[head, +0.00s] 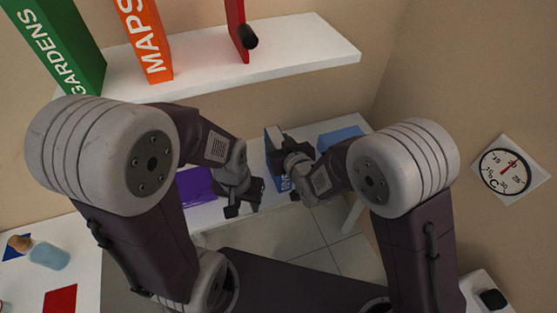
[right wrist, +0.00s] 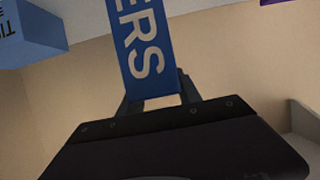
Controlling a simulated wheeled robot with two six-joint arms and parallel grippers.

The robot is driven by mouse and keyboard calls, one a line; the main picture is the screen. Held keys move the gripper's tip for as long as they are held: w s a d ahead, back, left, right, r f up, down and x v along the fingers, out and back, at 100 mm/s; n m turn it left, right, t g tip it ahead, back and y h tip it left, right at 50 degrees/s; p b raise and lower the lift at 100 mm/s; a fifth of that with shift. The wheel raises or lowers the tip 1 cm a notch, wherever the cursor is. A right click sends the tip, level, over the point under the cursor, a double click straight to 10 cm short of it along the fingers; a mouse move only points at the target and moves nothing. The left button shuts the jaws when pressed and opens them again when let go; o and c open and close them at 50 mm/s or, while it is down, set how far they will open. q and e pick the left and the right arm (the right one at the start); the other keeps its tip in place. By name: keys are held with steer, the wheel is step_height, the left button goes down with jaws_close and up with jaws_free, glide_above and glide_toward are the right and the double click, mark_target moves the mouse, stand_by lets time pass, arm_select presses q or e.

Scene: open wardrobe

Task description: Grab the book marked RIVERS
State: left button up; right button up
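The blue book marked RIVERS shows in the right wrist view (right wrist: 145,50) with the letters ERS in white; the rest of the word is out of frame. In the head view the same book (head: 284,184) stands on the lower shelf, partly hidden by my right gripper. My right gripper (right wrist: 160,98) has one finger on each side of the book's spine, close against it, and looks shut on it. My left gripper (head: 246,199) is open and empty, left of the book and in front of a purple item.
The purple item (head: 196,186) and a lighter blue block (head: 341,137) flank the book on the lower shelf. The upper shelf (head: 300,50) holds a green GARDENS book (head: 55,40), an orange MAPS book (head: 145,40) and a red item (head: 236,25). A dial (head: 508,170) hangs at right.

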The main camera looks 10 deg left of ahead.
jaws_close()
steer(key=shift+r, duration=0.1)
